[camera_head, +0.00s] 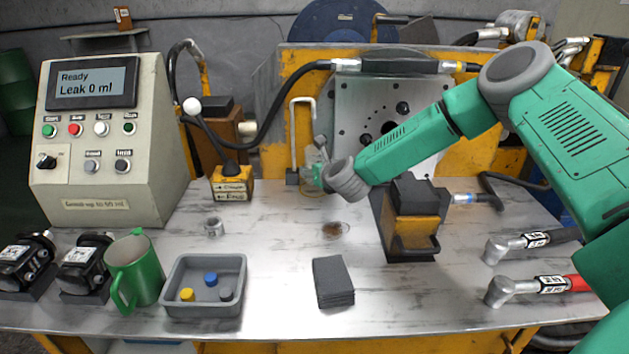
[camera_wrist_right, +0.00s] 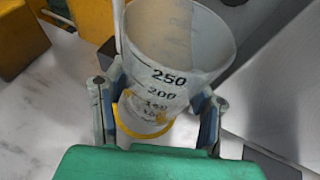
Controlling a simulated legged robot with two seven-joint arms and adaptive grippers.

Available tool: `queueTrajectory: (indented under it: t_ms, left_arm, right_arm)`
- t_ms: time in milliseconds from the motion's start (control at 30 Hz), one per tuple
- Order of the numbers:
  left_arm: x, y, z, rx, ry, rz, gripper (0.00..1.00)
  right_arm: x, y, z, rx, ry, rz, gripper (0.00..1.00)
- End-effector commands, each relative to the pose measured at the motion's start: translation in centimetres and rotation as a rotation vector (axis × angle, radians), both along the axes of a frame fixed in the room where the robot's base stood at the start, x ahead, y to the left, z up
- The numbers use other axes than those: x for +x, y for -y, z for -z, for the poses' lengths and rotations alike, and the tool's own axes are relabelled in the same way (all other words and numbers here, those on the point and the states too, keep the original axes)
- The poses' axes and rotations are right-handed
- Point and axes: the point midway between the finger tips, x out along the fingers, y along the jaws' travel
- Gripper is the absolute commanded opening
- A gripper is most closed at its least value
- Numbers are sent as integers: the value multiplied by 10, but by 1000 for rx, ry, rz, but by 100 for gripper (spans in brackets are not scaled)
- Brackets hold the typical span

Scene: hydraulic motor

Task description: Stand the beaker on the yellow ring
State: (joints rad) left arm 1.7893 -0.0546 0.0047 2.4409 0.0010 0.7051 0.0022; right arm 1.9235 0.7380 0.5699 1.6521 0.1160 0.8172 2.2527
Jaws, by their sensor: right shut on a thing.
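The clear beaker (camera_wrist_right: 180,50) fills the upper middle of the right wrist view, mouth toward the camera, with its volume marks facing me. My right gripper (camera_wrist_right: 160,105) is shut on it, one finger on each side. In the head view the beaker (camera_head: 313,157) is small and partly hidden behind my right gripper (camera_head: 318,177), at the back of the bench. The yellow ring (camera_wrist_right: 126,132) shows around and below the beaker's base; in the head view the ring (camera_head: 312,194) lies on the bench under it. I cannot tell whether the base touches the bench. My left gripper is out of view.
A bent white pipe (camera_head: 293,125) stands just behind the beaker. A lever on a yellow block (camera_head: 231,186) is to the left, and a black and yellow block (camera_head: 411,230) to the right. A grey tray (camera_head: 205,303), green mug (camera_head: 135,270) and dark pad (camera_head: 333,282) stand nearer the front.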

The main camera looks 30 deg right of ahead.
Motion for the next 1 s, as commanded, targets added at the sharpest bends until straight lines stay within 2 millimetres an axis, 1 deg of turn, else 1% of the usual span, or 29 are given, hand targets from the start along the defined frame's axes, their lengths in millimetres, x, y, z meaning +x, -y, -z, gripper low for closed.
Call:
queueTrajectory:
  t_ms: [33, 133, 233, 467, 600, 633, 667, 1000]
  left_arm:
    - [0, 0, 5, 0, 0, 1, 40]
    - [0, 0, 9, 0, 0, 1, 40]
    - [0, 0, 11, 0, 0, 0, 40]
    - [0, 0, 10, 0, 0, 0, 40]
    - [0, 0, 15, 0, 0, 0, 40]
    - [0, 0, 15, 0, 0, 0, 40]
    - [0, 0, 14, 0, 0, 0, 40]
    - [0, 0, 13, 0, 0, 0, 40]
  right_arm:
    - [0, -2, 12, -3, -2, -2, 18]
    - [0, -4, 25, -6, 0, 0, 18]
    - [4, -4, 28, -10, 1, 0, 18]
    - [3, -2, 28, -5, 0, 0, 18]
    - [3, -1, 33, -2, 0, 0, 18]
    - [3, 0, 33, -2, -1, 0, 54]
    - [3, 0, 33, -2, 0, -1, 60]
    - [4, -2, 30, -6, 2, 1, 60]
